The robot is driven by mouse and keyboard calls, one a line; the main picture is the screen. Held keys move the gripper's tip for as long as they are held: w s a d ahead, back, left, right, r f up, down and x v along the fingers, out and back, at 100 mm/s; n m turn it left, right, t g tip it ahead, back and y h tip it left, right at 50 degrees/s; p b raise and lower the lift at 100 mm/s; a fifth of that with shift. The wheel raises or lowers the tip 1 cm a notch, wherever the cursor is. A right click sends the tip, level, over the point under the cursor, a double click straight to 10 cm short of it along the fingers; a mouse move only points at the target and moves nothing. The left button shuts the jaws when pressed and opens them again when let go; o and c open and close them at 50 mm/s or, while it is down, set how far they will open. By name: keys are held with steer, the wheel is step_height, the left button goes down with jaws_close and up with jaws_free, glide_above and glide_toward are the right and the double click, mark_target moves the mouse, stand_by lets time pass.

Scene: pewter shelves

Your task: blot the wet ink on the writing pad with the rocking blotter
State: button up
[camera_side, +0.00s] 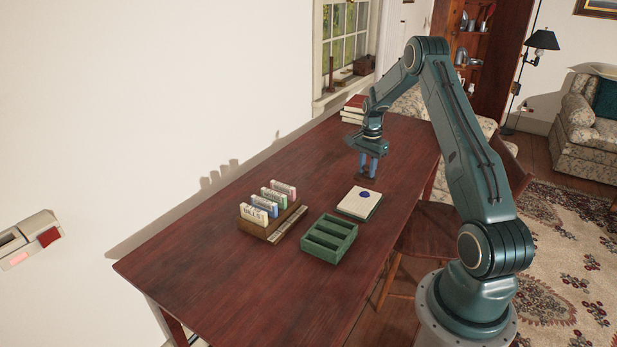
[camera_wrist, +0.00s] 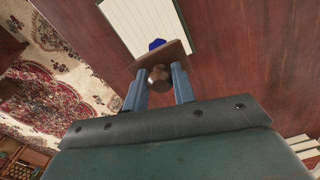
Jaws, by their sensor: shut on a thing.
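The writing pad (camera_side: 352,208) lies on the table, with a dark blue ink blot (camera_side: 364,194) near its far end. The pad also shows at the top of the wrist view (camera_wrist: 140,18), with the blot (camera_wrist: 155,44) at its near end. My gripper (camera_side: 368,166) is just beyond the pad, pointing down. It is shut on the round knob of the brown rocking blotter (camera_side: 364,179). In the wrist view, the blotter (camera_wrist: 172,54) sits between the fingers of my gripper (camera_wrist: 157,76) and covers part of the pad's near end. I cannot tell whether it touches the table.
A green divided tray (camera_side: 318,250) stands near the pad. To its left is a wooden rack (camera_side: 258,231) with several labelled upright boxes (camera_side: 253,214). Stacked books (camera_side: 352,113) stand at the table's far end. A chair (camera_side: 430,230) is at the right edge. The near table is clear.

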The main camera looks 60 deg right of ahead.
mark_target(366, 175)
steer(key=shift+f, duration=2.25)
steer(key=shift+f, duration=0.55)
stand_by(0.4)
steer(key=shift+r, duration=0.15)
steer(key=shift+r, duration=3.35)
steer(key=shift+w, duration=0.1)
